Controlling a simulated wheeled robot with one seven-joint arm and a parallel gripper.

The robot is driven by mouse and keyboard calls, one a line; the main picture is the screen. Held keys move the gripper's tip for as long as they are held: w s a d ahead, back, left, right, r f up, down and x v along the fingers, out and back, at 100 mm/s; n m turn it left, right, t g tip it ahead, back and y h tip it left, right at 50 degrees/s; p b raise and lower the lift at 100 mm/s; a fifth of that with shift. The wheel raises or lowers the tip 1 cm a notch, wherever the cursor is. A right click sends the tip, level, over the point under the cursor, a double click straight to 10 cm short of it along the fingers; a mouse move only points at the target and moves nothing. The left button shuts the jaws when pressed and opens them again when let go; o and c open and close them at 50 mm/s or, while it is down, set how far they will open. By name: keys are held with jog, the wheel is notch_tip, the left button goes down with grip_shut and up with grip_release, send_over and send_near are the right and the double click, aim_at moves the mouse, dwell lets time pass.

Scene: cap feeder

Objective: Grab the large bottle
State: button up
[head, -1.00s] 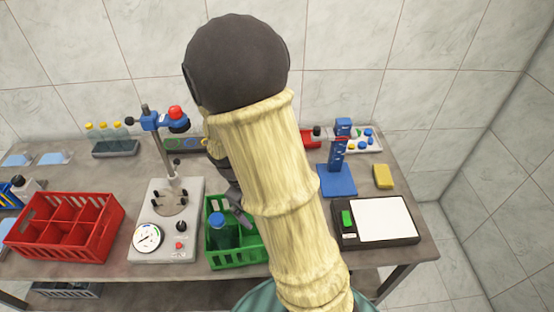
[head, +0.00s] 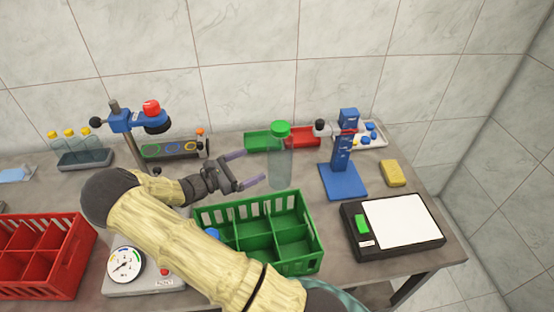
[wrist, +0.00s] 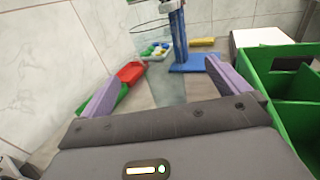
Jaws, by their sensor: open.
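The large bottle (head: 280,168) is clear with a green cap. In the head view it stands upright behind the green crate, right of my gripper (head: 256,166). My gripper is open and empty. Its two purple fingers point toward the bottle, with their tips just short of its body. In the wrist view, a faint see-through shape that looks like the bottle (wrist: 168,88) lies ahead between the fingers of my gripper (wrist: 160,72). Its cap cannot be made out there.
The green crate (head: 316,244) stands in front, with a blue cap (head: 212,233) showing at its left. A blue stand (head: 342,180) and a scale (head: 394,254) are to the right. Green and red trays (head: 262,140) lie behind. A stand with a dial (head: 125,262) is left.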

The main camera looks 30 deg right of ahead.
aim_at(269, 156)
jog(key=shift+s+r, duration=0.1)
jog(key=d+p, duration=0.1)
jog(key=d, duration=0.5)
jog(key=shift+s+d, duration=0.1)
jog(key=shift+s, duration=0.05)
jog(key=shift+d, duration=0.25)
jog(key=d+p, duration=0.2)
jog(key=d, duration=0.3)
jog(key=shift+d, duration=0.15)
jog(key=shift+c, duration=0.2)
jog(key=c, duration=1.8)
jog(key=shift+o, duration=0.2)
jog(key=shift+r, duration=0.1)
